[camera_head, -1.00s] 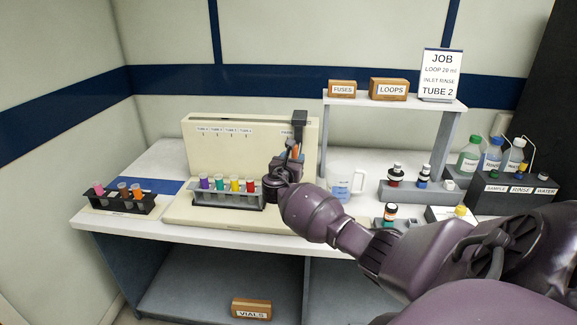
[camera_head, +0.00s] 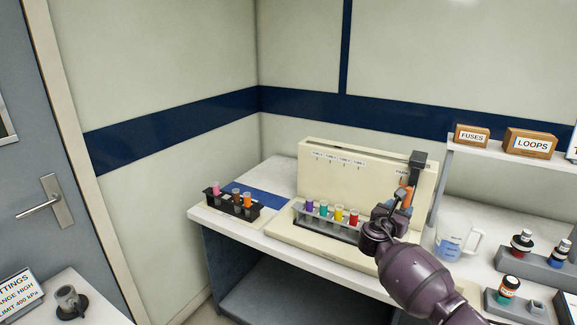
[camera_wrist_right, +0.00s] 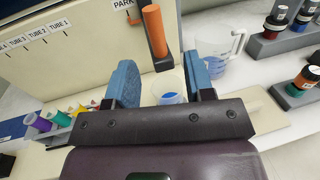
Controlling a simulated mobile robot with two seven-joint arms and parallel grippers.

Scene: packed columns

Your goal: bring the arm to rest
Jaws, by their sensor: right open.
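My right arm (camera_head: 420,280) reaches in from the lower right in the head view. Its gripper (camera_head: 396,207) is in front of the right end of a cream panel stand (camera_head: 385,165). In the right wrist view the two blue finger pads of this gripper (camera_wrist_right: 160,82) stand well apart with nothing held between them. An orange cylinder (camera_wrist_right: 154,30) sits upright at the dark post by the "PARK" label, beyond the fingers; it also shows in the head view (camera_head: 405,190), partly hidden by the gripper. My left gripper is not in view.
Tubes with purple, teal, yellow and red caps stand in a grey rack (camera_head: 325,222) left of the gripper. A black rack (camera_head: 232,204) holds 3 tubes farther left. A measuring jug (camera_head: 452,240) and bottle holders (camera_head: 540,265) stand right, beneath a shelf (camera_head: 490,150).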

